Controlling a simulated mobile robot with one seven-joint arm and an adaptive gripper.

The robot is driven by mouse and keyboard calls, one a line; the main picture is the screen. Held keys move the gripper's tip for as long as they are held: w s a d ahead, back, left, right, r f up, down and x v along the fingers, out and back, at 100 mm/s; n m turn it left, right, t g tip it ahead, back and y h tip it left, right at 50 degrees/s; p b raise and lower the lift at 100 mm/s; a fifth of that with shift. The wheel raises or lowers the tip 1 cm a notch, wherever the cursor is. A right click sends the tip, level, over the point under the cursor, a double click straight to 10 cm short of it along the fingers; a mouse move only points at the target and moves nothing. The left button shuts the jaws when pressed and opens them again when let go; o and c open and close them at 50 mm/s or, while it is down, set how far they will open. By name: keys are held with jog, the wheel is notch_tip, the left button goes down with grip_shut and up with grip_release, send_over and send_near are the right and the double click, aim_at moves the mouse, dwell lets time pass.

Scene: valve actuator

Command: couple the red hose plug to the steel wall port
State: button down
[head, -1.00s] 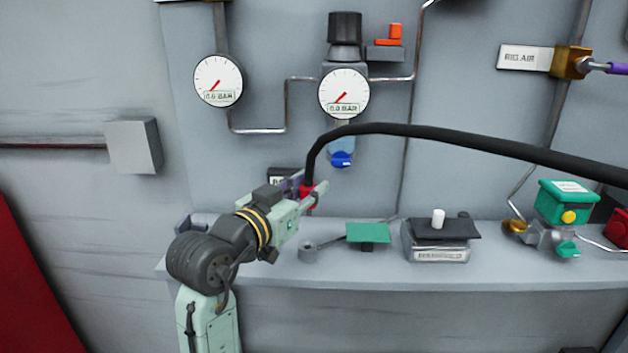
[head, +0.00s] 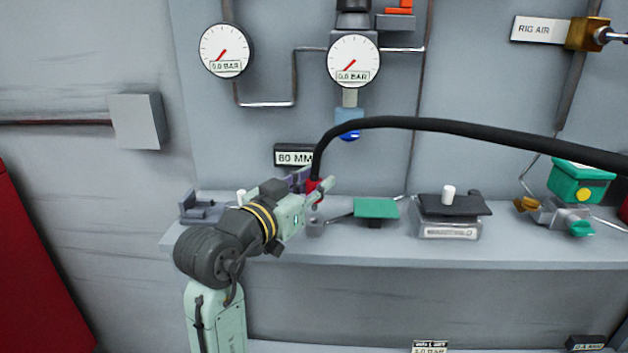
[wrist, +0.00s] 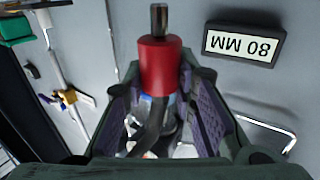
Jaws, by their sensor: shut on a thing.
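The red hose plug (head: 314,186) is between the fingers of my gripper (head: 316,184), with the black hose (head: 440,124) rising from it and arching right. In the wrist view the red plug (wrist: 160,65) shows with a short steel tip (wrist: 159,18) clear of the purple-padded fingers. My gripper is shut on the plug, in front of the wall panel just above the shelf. The tip points away from the hose and touches nothing that I can see. I cannot surely make out the steel wall port in either view.
The 80 MM sign (head: 294,155) is on the wall beside my gripper. The shelf (head: 340,251) below carries a green plate (head: 376,208) and a grey device (head: 446,230). Two gauges (head: 224,49) and a blue fitting (head: 349,122) are above. A RIG AIR connector (head: 588,34) is upper right.

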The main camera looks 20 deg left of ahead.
aim_at(313, 206)
jog(key=shift+f+b, duration=0.3)
jog(key=shift+f, duration=0.35)
jog(key=shift+f+b, duration=1.5)
jog(key=shift+f, duration=0.15)
dwell(1.0)
jog(key=c, duration=1.2)
grip_release()
jog(key=shift+c, duration=0.2)
jog(key=v, duration=1.2)
